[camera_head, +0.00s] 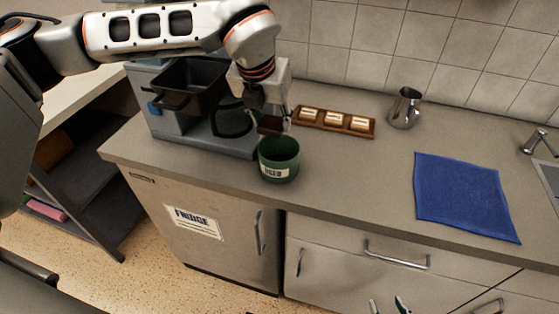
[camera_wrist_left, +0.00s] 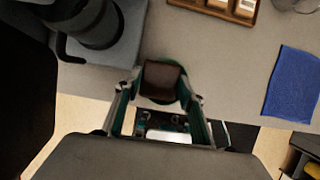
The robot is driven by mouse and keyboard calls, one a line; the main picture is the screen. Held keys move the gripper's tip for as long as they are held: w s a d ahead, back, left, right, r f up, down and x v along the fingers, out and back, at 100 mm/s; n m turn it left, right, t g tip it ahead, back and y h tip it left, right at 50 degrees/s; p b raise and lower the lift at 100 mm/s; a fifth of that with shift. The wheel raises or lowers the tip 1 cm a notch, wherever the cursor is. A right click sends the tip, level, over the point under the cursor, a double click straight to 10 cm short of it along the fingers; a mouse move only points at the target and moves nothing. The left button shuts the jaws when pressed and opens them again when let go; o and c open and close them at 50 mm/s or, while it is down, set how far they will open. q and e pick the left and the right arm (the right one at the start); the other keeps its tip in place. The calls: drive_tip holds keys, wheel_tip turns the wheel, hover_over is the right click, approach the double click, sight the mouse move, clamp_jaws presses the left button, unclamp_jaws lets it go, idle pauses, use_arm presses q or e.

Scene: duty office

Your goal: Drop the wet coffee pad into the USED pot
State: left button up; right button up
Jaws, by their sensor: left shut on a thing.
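The wet coffee pad (camera_head: 270,125) is a dark brown piece. My left gripper (camera_head: 272,116) points down and is shut on it, just above the mouth of the green USED pot (camera_head: 279,173). In the left wrist view the pad (camera_wrist_left: 161,80) sits between the fingertips of my left gripper (camera_wrist_left: 162,88), with the pot's green rim (camera_wrist_left: 150,63) partly showing behind it. The pot stands upright on the counter, and its inside is mostly hidden. My right gripper (camera_head: 389,306) shows only its fingertips at the bottom edge, spread apart and empty.
A grey coffee machine (camera_head: 170,125) stands close left of the pot. A wooden tray (camera_head: 350,129) with several pale items and a metal jug (camera_head: 405,108) stand behind. A blue cloth (camera_head: 465,195) lies right. The counter (camera_head: 360,180) between pot and cloth is clear.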

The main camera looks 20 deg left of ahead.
use_arm(q)
drive_tip(key=o, duration=1.1)
drive_tip(key=v, duration=1.2)
